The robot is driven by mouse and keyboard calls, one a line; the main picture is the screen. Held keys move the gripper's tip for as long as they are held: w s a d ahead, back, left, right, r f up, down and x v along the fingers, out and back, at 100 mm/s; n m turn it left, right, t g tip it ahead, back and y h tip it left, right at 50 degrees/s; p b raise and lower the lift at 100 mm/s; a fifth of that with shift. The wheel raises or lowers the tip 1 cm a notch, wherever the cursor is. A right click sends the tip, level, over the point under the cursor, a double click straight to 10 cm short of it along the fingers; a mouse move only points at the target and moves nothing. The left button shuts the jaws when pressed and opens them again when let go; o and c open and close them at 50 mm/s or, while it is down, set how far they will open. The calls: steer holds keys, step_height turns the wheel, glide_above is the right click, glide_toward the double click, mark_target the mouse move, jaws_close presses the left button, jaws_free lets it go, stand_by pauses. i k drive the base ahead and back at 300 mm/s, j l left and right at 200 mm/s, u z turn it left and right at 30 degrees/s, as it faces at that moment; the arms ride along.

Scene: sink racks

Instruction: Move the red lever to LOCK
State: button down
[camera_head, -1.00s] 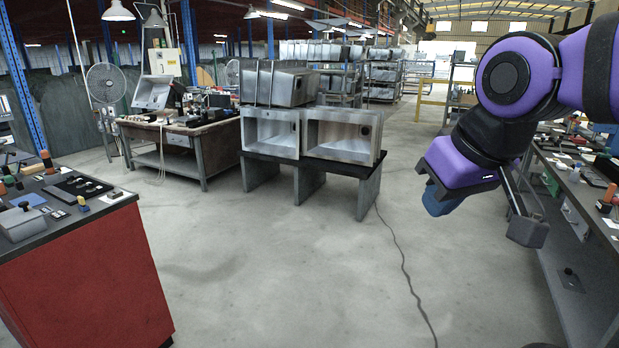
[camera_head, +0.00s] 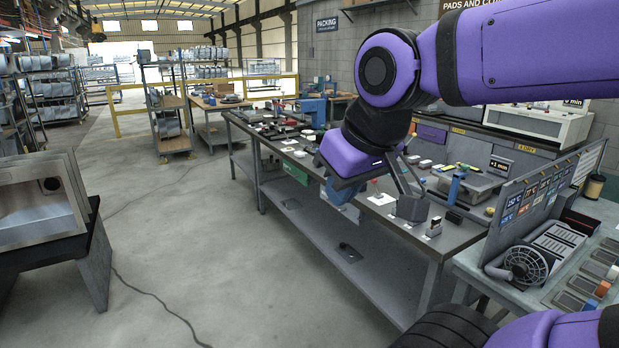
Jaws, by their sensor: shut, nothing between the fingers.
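My gripper (camera_head: 342,190) hangs from the purple arm at centre right, over the front edge of the long grey workbench (camera_head: 395,290). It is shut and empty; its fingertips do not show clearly. I cannot make out a lever marked LOCK. A small orange-red piece (camera_head: 602,289) stands in a row of coloured pieces on the near right bench, apart from my gripper. I cannot tell whether it is the red lever.
The long bench carries many small parts and tools. A tilted panel with labels (camera_head: 545,198) and a round fan-like part (camera_head: 524,264) stand at the right. A metal sink (camera_head: 40,205) on a dark stand is at the left. The floor between is clear, with a cable (camera_head: 150,297).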

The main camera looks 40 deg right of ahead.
mark_target(374, 181)
steer(key=i+l+z, duration=0.1)
steer(key=i+z, duration=0.15)
steer(key=z, duration=0.15)
steer(key=i+z, duration=0.25)
steer(key=z, duration=0.15)
steer(key=i+z, duration=0.35)
steer(key=i+j+z, duration=0.1)
steer(key=z, duration=0.3)
steer(key=i+u, duration=0.15)
steer(key=u, duration=0.2)
steer(key=i+l+u, duration=0.1)
steer(key=u, duration=0.2)
steer(key=i, duration=0.05)
